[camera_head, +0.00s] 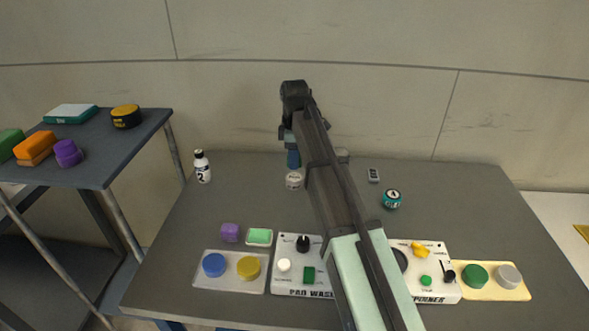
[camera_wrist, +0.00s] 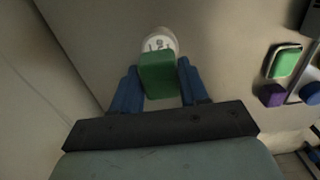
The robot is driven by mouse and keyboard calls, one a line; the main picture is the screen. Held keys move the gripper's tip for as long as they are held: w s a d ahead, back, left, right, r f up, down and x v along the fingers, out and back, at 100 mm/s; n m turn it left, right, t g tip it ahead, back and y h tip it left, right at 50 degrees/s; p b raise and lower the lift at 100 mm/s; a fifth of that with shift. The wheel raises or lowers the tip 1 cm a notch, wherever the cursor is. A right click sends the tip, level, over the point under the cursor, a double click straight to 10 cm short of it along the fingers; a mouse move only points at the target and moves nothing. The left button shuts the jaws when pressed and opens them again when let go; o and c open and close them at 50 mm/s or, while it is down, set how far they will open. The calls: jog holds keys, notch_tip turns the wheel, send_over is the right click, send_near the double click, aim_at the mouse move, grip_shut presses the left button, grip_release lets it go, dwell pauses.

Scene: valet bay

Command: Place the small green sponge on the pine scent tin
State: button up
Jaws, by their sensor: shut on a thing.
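My gripper (camera_head: 293,158) is shut on a small green block, the sponge (camera_wrist: 158,76), which sits between the blue fingers in the wrist view. In the head view I cannot make the sponge out behind the fingers. A small round white tin (camera_head: 294,181) with dark print stands on the table just below the fingers. In the wrist view its white top (camera_wrist: 160,42) shows partly behind the sponge. I cannot tell whether the sponge touches it. A teal tin (camera_head: 392,199) with a white label stands farther right. I cannot read which tin is pine scent.
A light green block on a white base (camera_head: 259,237) and a purple cube (camera_head: 230,233) lie front left. A white bottle (camera_head: 202,167) stands back left. Control panels (camera_head: 300,265) line the front edge. A side table (camera_head: 90,170) holds several items. Table around the white tin is mostly clear.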

aim_at(294, 177)
jog(key=shift+f, duration=2.25)
jog(key=shift+f, duration=0.1)
jog(key=o, duration=1)
notch_tip(294, 177, up, 12)
jog(key=shift+r, duration=0.15)
